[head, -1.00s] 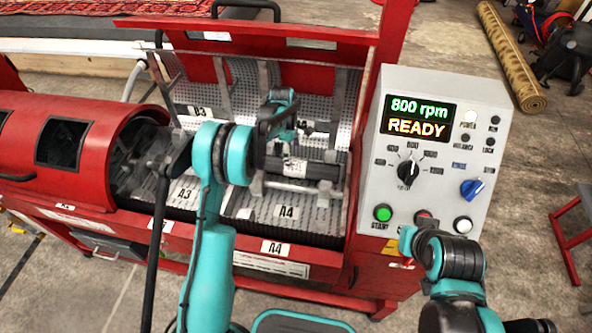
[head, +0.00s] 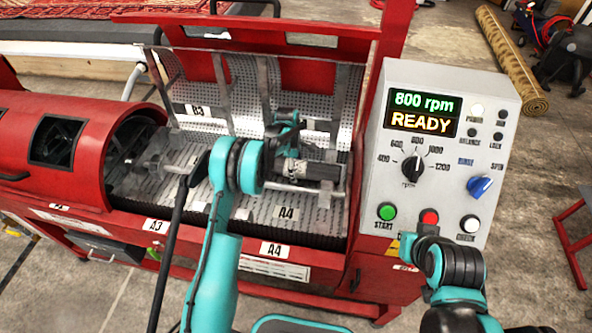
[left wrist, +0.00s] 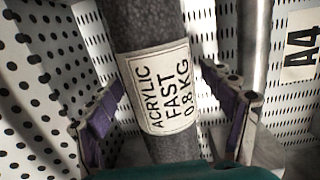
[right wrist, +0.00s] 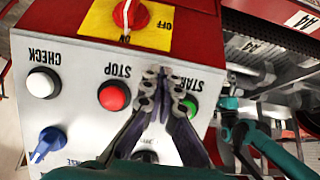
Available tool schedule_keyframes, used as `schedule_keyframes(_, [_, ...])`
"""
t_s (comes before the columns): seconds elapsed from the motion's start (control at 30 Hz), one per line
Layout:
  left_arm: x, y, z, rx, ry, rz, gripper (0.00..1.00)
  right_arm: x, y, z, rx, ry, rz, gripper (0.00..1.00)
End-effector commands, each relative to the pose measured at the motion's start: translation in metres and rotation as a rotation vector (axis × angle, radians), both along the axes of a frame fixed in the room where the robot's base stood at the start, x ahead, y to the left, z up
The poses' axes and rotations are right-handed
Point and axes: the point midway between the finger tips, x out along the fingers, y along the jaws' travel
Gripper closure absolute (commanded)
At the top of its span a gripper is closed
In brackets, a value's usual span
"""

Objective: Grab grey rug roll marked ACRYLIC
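The grey rug roll (head: 322,171) lies in the right part of the open red machine's perforated drum, above the A4 mark. In the left wrist view the roll (left wrist: 150,25) carries a white label (left wrist: 160,90) reading ACRYLIC FAST 0.8 KG. My left gripper (left wrist: 168,100) is open, with one finger on each side of the roll and gaps showing beside it. In the head view the left gripper (head: 290,150) hides the roll's left part. My right gripper (right wrist: 165,75) is shut and empty, in front of the control panel near the STOP and START buttons.
The control panel (head: 440,150) stands right of the drum and reads 800 rpm READY. A metal bar (head: 300,188) runs in front of the roll. The raised perforated lid (head: 240,90) stands behind. A tan rolled rug (head: 510,60) lies on the floor at back right.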

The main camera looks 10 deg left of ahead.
Motion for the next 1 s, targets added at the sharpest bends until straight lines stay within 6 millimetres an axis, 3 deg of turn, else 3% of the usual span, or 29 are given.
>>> schedule_keyframes(0.03, [0.000,0.000,0.000,0.000,0.000,0.000,0.29,0.000,0.000,0.000,0.000,0.000,0.000,1.00])
schedule_keyframes(0.3, [0.000,0.000,0.001,0.000,0.000,0.000,0.96,0.000,0.000,0.000,0.000,0.000,0.000,1.00])
schedule_keyframes(0.57, [0.000,0.000,0.005,0.000,0.000,0.000,0.97,0.000,0.000,0.002,0.000,0.000,0.000,1.00])
schedule_keyframes(1.0, [0.000,0.000,0.083,0.000,0.000,0.000,0.97,0.000,0.000,0.033,0.000,0.000,0.000,1.00])
